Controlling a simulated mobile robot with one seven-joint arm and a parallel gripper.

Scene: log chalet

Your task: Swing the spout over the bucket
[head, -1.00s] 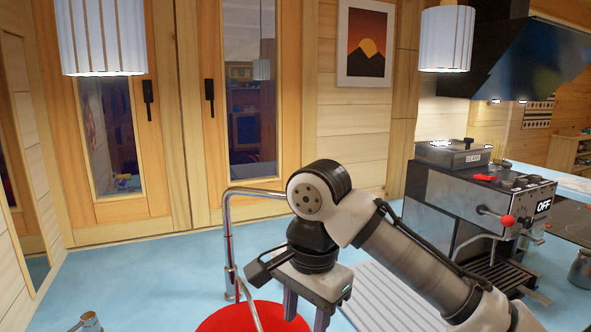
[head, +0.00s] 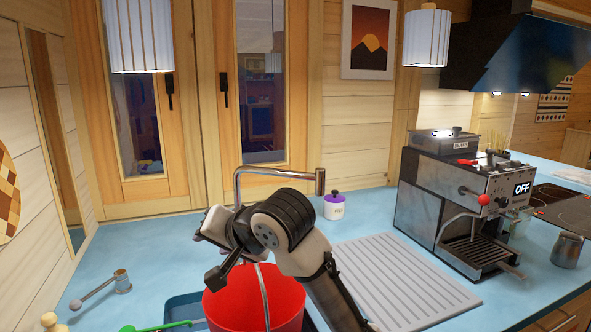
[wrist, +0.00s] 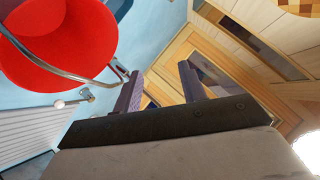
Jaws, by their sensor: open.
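The metal spout (head: 275,170) rises behind my arm and runs level to the right, ending in a dark nozzle over the blue counter, off to the right of the bucket. The red bucket (head: 235,306) stands at the bottom centre, partly behind my arm; it fills the upper left of the wrist view (wrist: 75,50), a metal bar crossing it. My gripper (wrist: 159,80) is open, with nothing seen between its fingers.
A white jar with a purple lid (head: 333,207) stands just beyond the nozzle. A ribbed drainboard (head: 400,280) and coffee machine (head: 455,200) are to the right.

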